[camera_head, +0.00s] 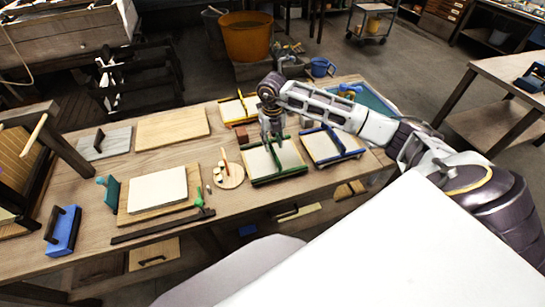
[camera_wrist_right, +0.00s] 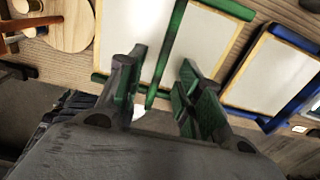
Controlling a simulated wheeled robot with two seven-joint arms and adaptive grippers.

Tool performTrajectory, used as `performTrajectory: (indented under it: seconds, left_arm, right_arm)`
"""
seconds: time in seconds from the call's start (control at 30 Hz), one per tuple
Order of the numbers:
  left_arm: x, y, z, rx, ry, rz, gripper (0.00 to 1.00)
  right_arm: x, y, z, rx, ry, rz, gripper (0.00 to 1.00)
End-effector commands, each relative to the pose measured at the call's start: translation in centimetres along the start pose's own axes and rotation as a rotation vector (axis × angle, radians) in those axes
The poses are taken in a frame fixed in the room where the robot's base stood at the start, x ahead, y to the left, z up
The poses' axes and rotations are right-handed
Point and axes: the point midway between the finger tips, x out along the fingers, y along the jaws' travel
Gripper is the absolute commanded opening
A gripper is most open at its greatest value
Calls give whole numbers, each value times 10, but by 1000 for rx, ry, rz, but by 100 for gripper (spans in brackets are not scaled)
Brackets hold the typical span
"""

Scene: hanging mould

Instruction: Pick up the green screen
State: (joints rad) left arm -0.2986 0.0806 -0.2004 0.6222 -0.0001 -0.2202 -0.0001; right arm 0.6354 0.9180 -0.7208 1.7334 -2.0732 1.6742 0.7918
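The green screen (camera_head: 260,163) lies on the workbench, a pale panel in a wooden frame with green end bars and a green bar across its middle. In the right wrist view the screen (camera_wrist_right: 207,36) is below my right gripper (camera_wrist_right: 158,76). My right gripper (camera_head: 271,132) is open. Its two fingers are apart, with the green middle bar (camera_wrist_right: 167,55) showing between them. I cannot tell whether either finger touches the bar. The fingers hide part of the screen. My left gripper is in neither view.
A blue screen (camera_head: 322,146) lies close to the right of the green one. A yellow screen (camera_head: 236,109) lies behind. A round wooden board (camera_head: 229,176) with small tools is on the left. The workbench (camera_head: 245,203) ends just in front of the screens.

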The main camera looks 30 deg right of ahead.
Motion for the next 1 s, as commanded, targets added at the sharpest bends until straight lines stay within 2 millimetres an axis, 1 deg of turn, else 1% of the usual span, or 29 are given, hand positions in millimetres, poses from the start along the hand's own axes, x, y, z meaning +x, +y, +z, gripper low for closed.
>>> performTrajectory:
  seconds: [0.1,0.43,0.53,0.67,0.8,1.0]
  left_arm:
    - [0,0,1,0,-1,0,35]
    - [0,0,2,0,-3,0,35]
    - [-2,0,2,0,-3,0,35]
    - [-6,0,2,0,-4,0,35]
    - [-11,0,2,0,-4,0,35]
    - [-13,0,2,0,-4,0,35]
  right_arm:
    - [3,0,0,0,-1,1,36]
    - [4,0,0,-1,0,1,36]
    - [9,0,0,-1,2,1,36]
    - [20,-2,0,-1,3,0,36]
    - [36,-2,0,0,3,1,36]
    - [53,-2,0,-1,1,1,36]
